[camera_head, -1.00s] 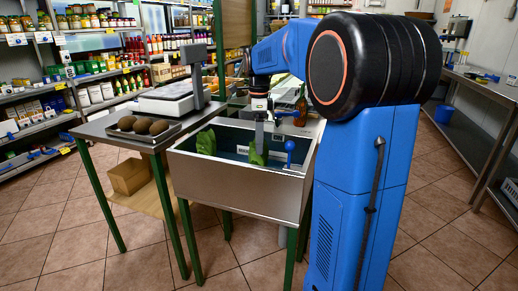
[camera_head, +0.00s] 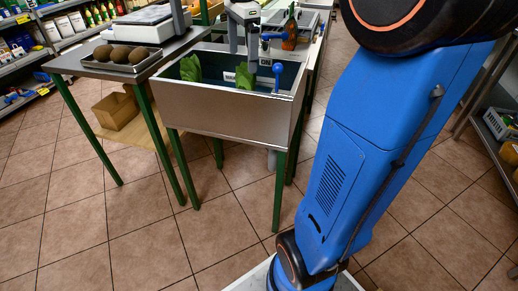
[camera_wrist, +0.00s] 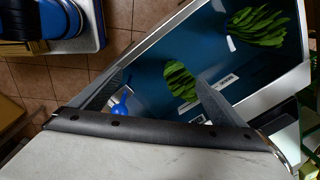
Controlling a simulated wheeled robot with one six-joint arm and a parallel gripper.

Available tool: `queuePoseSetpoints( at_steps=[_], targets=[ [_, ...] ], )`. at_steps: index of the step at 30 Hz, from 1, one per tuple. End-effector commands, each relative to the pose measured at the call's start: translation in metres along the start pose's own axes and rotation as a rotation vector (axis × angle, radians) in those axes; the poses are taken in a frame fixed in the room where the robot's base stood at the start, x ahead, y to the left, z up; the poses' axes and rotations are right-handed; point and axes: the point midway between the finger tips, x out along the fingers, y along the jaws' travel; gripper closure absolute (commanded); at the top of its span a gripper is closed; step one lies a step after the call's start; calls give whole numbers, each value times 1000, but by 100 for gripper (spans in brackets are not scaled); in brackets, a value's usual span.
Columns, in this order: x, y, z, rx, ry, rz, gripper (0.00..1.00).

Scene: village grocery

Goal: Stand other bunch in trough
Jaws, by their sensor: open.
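The metal trough (camera_head: 215,122) with a blue inside stands on green legs; its rim and inside also fill much of the wrist view (camera_wrist: 275,85). One green leafy bunch (camera_head: 190,68) stands upright at its left; in the wrist view one bunch (camera_wrist: 258,26) lies towards the top right. The other bunch (camera_head: 242,77) stands near the trough's middle, and shows in the wrist view (camera_wrist: 178,80) beside a grey finger. My gripper (camera_head: 252,68) is open, with its finger down in the trough close to this bunch. I cannot tell whether they touch.
A blue ball-topped handle (camera_head: 278,70) stands at the trough's right end. Left of the trough is a table with a tray of brown round things (camera_head: 121,54) and a scale. A cardboard box (camera_head: 116,110) sits below. The tiled floor in front is clear.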

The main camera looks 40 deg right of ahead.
Motion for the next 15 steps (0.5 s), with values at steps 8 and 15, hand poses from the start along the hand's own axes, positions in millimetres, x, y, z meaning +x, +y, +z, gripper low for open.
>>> queuePoseSetpoints(
  at_steps=[8,15],
  targets=[
    [21,90,39,-515,24,-101,5],
    [54,164,62,-957,77,-185,5]
  ],
)
